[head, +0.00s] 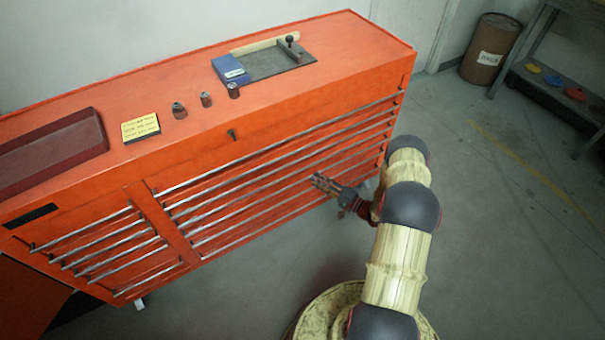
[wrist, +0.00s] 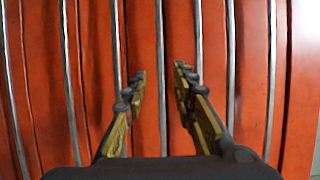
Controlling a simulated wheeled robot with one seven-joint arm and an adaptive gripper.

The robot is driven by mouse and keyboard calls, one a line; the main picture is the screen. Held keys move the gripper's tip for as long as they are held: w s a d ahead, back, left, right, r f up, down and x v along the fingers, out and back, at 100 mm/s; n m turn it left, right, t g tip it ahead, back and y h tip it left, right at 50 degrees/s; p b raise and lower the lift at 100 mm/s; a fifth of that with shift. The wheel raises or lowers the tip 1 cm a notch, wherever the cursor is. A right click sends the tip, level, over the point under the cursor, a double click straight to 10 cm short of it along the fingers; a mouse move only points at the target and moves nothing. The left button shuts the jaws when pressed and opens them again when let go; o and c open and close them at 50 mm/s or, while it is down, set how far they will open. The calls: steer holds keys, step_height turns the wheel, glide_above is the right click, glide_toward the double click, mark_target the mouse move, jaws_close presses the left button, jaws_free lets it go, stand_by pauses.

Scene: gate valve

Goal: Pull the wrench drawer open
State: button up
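The orange tool chest (head: 110,95) has a left and a right bank of drawers with long metal bar handles. My gripper (head: 318,182) is in front of the right bank, near its middle height. In the wrist view my gripper (wrist: 160,75) is open, with its two fingers on either side of one bar handle (wrist: 161,120). No drawer stands visibly out from the chest. I cannot tell whether the fingertips touch the drawer front. No label shows which drawer is the wrench drawer.
On the chest top are a dark red case (head: 50,150), a yellow note (head: 140,128), several small sockets (head: 179,110) and a dark mat (head: 268,66) with a blue box. A brown drum (head: 490,50) and a shelf (head: 555,90) stand at the right. The floor right of the chest is clear.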

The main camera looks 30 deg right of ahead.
mark_target(300, 171)
steer(key=b+x, duration=0.2)
steer(key=x, duration=0.5)
steer(key=shift+w, duration=0.15)
steer(key=shift+a, duration=0.1)
steer(key=shift+c, duration=0.2)
jaws_close()
stand_by(0.5)
